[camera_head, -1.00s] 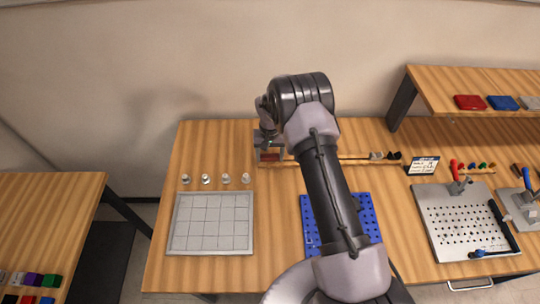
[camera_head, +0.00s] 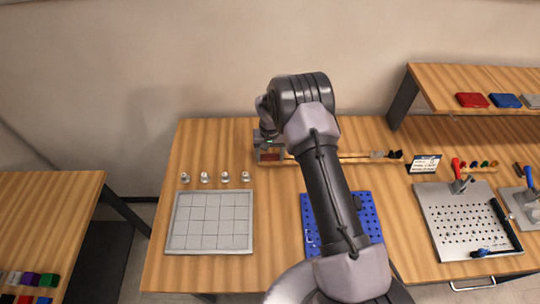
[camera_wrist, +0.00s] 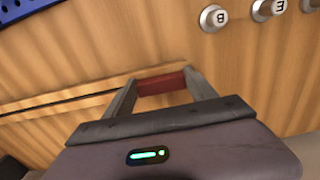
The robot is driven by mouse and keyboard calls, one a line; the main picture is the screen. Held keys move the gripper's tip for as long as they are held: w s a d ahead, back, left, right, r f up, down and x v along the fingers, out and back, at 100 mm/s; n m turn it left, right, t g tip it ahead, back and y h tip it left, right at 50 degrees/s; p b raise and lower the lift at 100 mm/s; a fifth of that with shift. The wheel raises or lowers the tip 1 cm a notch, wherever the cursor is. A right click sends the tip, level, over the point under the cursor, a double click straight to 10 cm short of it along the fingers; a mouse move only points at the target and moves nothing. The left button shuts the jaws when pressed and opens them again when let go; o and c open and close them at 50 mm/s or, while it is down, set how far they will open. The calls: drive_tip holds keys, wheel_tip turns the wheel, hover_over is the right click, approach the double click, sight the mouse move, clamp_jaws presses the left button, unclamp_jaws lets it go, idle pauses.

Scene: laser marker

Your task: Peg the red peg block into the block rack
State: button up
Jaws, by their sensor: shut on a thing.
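My gripper (camera_wrist: 162,92) is shut on the red peg block (camera_wrist: 160,83), which lies crosswise between the two grey fingers in the wrist view. In the head view the gripper (camera_head: 269,150) is over the back left of the middle table, with the red block (camera_head: 270,155) low between its fingers. Whether the block touches the table cannot be told. A long, thin wooden rail (camera_head: 335,157) runs right from the gripper along the table; it also shows left of the gripper in the wrist view (camera_wrist: 60,99). I cannot tell whether this rail is the block rack.
Several silver knobs (camera_head: 205,177) stand left of the gripper, behind a grey gridded plate (camera_head: 210,222). A blue perforated board (camera_head: 372,217) lies partly under my arm. A metal hole plate (camera_head: 440,235) is at right. Bare wood lies between gridded plate and blue board.

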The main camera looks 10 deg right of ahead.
drive_tip(key=shift+f, duration=0.25)
drive_tip(key=o, duration=1.4)
drive_tip(key=shift+f, duration=0.15)
wheel_tip(320, 180, up, 9)
drive_tip(key=p, duration=0.4)
drive_tip(key=shift+f, duration=0.1)
